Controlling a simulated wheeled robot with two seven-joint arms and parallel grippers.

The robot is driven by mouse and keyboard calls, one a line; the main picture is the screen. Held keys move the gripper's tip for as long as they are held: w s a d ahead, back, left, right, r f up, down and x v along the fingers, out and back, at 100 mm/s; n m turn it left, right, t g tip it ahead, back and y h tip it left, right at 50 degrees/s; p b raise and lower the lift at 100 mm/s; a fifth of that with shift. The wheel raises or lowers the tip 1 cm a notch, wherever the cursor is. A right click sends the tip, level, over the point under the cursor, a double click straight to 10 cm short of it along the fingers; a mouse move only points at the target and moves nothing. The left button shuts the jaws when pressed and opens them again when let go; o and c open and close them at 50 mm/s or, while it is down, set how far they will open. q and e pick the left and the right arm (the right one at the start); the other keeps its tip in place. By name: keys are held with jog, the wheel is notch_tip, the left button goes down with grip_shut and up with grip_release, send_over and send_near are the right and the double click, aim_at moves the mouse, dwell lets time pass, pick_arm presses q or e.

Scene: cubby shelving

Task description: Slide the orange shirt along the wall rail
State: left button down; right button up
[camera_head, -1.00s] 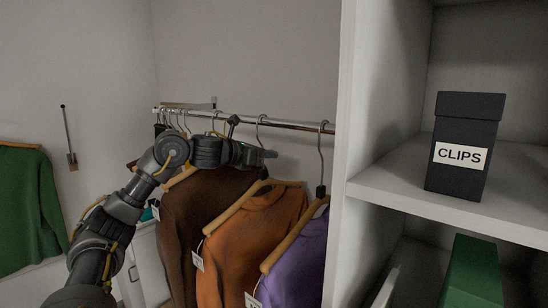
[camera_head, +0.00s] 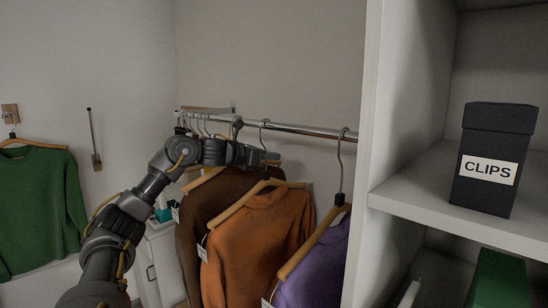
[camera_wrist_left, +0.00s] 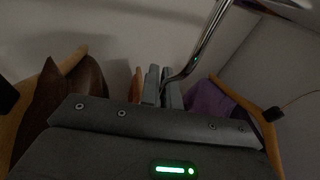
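The orange shirt (camera_head: 262,240) hangs on a wooden hanger (camera_head: 240,200) from the wall rail (camera_head: 300,129), between a brown shirt (camera_head: 190,240) and a purple shirt (camera_head: 320,265). My left gripper (camera_head: 270,159) is just below the rail at the orange shirt's hanger hook (camera_head: 265,133). In the left wrist view its two fingers (camera_wrist_left: 163,88) are close together, with the metal hook (camera_wrist_left: 205,35) running down between them. Only a sliver of orange shows behind the fingers there. My right gripper is in neither current view.
A white shelf unit (camera_head: 376,140) stands close at the right end of the rail, with a black CLIPS box (camera_head: 493,160) on it. Several more hangers crowd the rail's left end. A green sweater (camera_head: 40,210) hangs on the left wall.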

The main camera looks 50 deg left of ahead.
pick_arm(q)
jog(key=c, duration=1.6)
grip_release()
jog(key=shift+o, duration=0.2)
jog(key=shift+s, duration=0.1)
jog(key=shift+s+a, duration=0.1)
jog(key=shift+s, duration=0.2)
jog(key=b+v, duration=0.5)
jog(key=v, duration=0.5)
jog(key=shift+r, duration=0.15)
jog(key=shift+w, duration=0.1)
